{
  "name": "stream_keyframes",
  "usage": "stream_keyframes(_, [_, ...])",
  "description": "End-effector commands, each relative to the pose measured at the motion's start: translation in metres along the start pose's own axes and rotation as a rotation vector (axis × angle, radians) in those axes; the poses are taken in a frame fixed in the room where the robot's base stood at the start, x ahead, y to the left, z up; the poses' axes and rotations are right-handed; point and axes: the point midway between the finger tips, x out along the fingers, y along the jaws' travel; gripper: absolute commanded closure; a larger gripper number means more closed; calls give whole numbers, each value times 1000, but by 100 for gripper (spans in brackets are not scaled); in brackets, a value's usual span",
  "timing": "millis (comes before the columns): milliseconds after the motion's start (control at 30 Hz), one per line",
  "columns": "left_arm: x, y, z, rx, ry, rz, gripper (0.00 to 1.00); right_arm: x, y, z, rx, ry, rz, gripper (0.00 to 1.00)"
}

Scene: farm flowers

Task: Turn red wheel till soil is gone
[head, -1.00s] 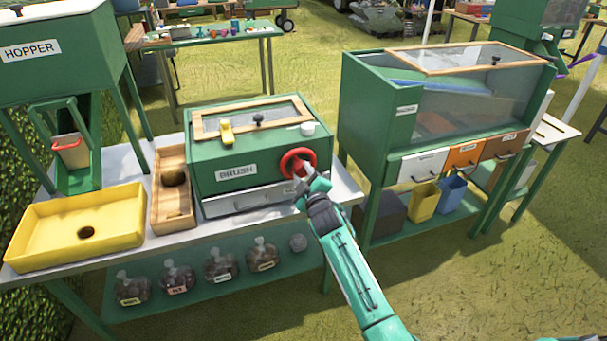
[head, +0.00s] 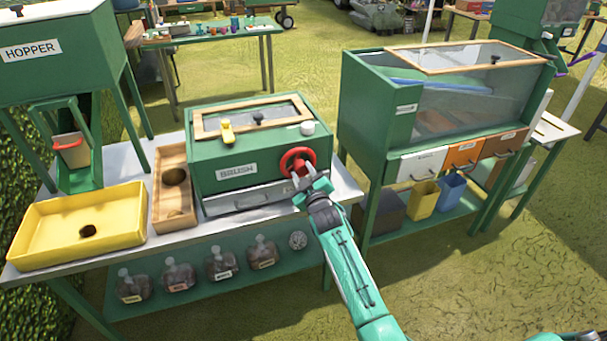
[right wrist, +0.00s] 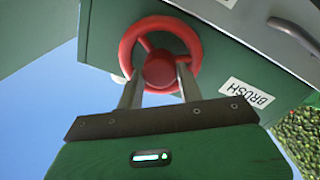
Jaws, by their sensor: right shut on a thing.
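The red wheel (head: 298,160) is on the front of the green box labelled BRUSH (head: 259,158), at its right side. My right gripper (head: 313,184) is at the wheel from the front and below. In the right wrist view its two fingers (right wrist: 157,86) reach past the near rim of the red wheel (right wrist: 197,50), one on each side of the hub, and are shut on it. The window in the box lid (head: 252,117) is too dark and small to tell whether soil is inside.
A wooden box (head: 174,213) and a yellow tray (head: 78,238) with a hole stand left on the same table. A green cabinet (head: 375,112) stands to the right. Grass is open in front.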

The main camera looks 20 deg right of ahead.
Motion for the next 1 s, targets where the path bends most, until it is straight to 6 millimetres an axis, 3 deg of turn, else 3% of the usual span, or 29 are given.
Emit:
stream_keyframes(133, [0, 8, -3, -4, 3, 8, 100, -1, -2, 2, 0, -4, -3, 86])
stream_keyframes(167, [0, 10, -4, -5, 4, 10, 100, -1, -2, 2, -1, -4, -3, 57])
stream_keyframes(233, [0, 12, -6, -6, 7, 13, 100, -1, -2, 2, -1, -4, -2, 44])
stream_keyframes(267, [0, 13, -7, -6, 8, 14, 100, -1, -1, 2, -1, -3, -2, 41])
stream_keyframes(667, [0, 5, -7, -2, 8, 6, 100, -8, -1, 1, -2, -1, -1, 41])
stream_keyframes(1000, [3, -4, -10, 1, 8, -4, 100, -68, -1, 3, -2, -2, -1, 41])
